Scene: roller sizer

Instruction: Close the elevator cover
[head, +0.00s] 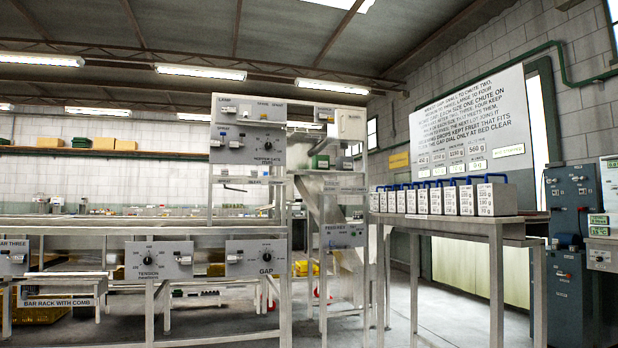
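An inclined grey metal chute-like structure (331,205), which may be the elevator, stands behind the frame at the centre. A pale box-shaped panel (347,124) sits at its top right; I cannot tell whether either is the elevator cover, or whether a cover is open or shut. A green box (320,161) stands near the top of the incline. Neither of my grippers shows in the head view.
A metal stand (455,226) at the right carries a row of grey weights with blue handles (437,201). Control panels labelled TENSION (158,260) and GAP (256,259) face me. A blue-grey cabinet (575,255) stands far right. Some floor (440,310) is clear beneath the stand.

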